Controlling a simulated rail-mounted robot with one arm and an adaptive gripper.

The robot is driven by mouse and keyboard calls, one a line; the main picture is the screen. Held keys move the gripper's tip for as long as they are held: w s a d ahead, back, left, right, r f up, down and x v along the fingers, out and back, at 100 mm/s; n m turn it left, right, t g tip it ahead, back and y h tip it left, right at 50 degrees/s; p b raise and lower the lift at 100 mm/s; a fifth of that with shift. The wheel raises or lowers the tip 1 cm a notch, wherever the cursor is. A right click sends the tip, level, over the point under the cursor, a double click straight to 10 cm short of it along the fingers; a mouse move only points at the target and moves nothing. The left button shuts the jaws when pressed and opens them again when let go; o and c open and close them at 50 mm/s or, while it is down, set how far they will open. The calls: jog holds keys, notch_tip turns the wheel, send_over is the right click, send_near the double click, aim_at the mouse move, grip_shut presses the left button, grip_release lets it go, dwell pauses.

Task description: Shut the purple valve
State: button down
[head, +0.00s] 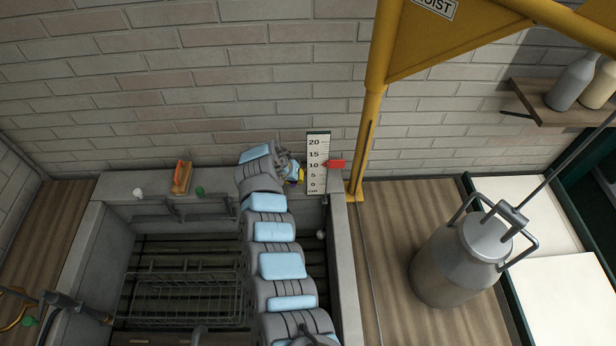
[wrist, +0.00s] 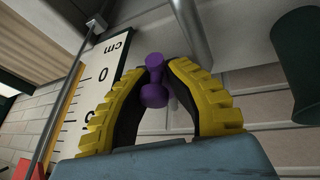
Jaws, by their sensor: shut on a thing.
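The purple valve (wrist: 154,95) shows in the wrist view as a small handle with two rounded lobes, one above the other in the picture. My gripper (wrist: 161,70) has its yellow ridged fingers closed around it, one on each side. In the head view my gripper (head: 301,175) is at the back wall of the basin, just left of the scale. The valve itself is hidden there behind my arm and gripper. How far the valve is turned cannot be told.
A white centimetre scale (head: 317,180) with a red pointer (head: 336,164) stands right of my gripper. A yellow hoist post (head: 367,130) rises beyond it. A wire rack (head: 180,296) is in the basin, and a metal churn (head: 457,262) hangs or stands at right.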

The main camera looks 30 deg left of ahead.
jog(key=c, duration=1)
grip_release()
jog(key=shift+c, duration=0.2)
jog(key=shift+v, duration=0.75)
jog(key=v, duration=1)
jog(key=shift+r, duration=0.25)
jog(key=shift+s, duration=0.1)
